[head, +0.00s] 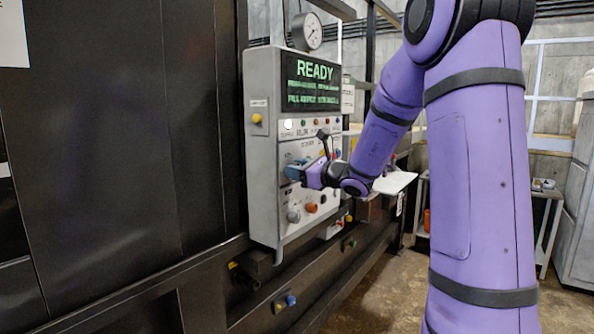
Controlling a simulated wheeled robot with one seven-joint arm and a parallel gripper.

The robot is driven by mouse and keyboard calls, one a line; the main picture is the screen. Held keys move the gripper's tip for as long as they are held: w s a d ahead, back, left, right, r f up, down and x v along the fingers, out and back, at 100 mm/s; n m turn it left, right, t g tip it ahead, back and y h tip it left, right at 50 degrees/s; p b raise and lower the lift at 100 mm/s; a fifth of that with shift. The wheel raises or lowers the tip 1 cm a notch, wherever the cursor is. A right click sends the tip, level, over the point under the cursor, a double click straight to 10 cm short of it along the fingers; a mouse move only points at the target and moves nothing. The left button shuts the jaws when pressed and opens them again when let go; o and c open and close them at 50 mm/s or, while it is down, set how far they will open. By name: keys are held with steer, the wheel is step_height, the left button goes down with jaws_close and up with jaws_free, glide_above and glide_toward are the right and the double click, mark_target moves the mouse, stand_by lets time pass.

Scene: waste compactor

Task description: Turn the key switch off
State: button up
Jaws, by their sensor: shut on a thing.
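The grey control panel (263,180) stands upright on the dark machine, with a lit screen (310,82) reading READY in green. My gripper (291,172) reaches in from the right and its fingertips are at the panel face, left of the middle. It is shut on a small part there, which I take to be the key switch. The fingers hide that part, so its turn position cannot be seen. Below the gripper are a grey knob (293,215) and an orange knob (311,208).
A row of small lamps and buttons runs under the screen. A yellow button (257,118) is on the panel's left side, and a round gauge (307,32) is on top. A metal frame rail runs below. A side table (541,192) stands at the right.

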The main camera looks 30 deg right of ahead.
steer(key=n, duration=0.5)
steer(key=shift+n, duration=2.2)
steer(key=o, duration=0.9)
steer(key=v, duration=1)
steer(key=shift+s+d+r, duration=0.15)
steer(key=shift+s, duration=0.25)
